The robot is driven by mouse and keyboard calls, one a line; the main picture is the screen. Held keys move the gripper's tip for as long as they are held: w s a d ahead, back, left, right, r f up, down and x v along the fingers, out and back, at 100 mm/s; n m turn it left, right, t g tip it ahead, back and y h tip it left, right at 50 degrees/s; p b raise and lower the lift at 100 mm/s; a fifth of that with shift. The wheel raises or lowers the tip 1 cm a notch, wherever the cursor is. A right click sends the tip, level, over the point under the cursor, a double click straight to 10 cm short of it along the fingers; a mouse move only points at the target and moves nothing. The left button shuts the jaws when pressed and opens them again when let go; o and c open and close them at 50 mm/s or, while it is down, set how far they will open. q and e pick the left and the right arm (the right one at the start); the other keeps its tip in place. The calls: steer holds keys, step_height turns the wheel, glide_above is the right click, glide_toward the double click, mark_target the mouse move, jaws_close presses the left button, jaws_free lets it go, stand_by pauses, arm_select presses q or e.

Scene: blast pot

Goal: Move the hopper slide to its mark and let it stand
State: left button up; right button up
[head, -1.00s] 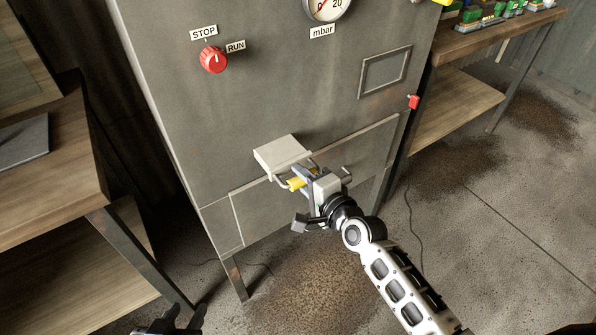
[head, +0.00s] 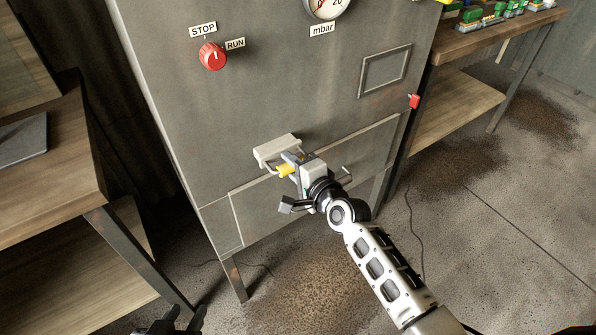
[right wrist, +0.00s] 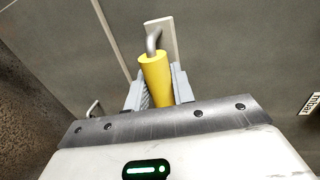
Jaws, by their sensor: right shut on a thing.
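The hopper slide (head: 276,147) is a pale plate sticking out a short way from the front of the grey cabinet. A bent metal handle with a yellow grip (head: 286,171) is fixed to it. My right gripper (head: 290,164) is shut on the yellow grip. In the right wrist view the grip (right wrist: 155,79) stands between the jaws, with the slide's pale front (right wrist: 164,32) behind it. I cannot make out the slide's mark. My left gripper (head: 189,318) is low at the bottom edge, partly cut off, with its dark fingertips apart and nothing seen between them.
The cabinet (head: 195,125) carries a red STOP/RUN knob (head: 212,55) turned between its labels, and a mbar gauge (head: 327,6). A wooden bench (head: 60,180) stands at left, another (head: 500,34) at right. Brown grit (head: 310,285) covers the floor below the cabinet.

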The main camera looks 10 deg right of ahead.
steer(key=shift+r+b+x, duration=0.15)
steer(key=shift+b+x, duration=0.05)
steer(key=shift+x, duration=0.45)
steer(key=shift+r+b+x, duration=0.1)
steer(key=shift+b+x, duration=0.05)
steer(key=shift+x, duration=0.5)
steer(key=o, duration=1.1)
steer(key=shift+c, duration=0.5)
steer(key=shift+p+v, duration=1.2)
steer(key=shift+v, duration=0.6)
steer(key=p+v, duration=0.1)
steer(key=v, duration=0.2)
steer(key=shift+s+d, duration=0.1)
steer(key=shift+s, duration=0.1)
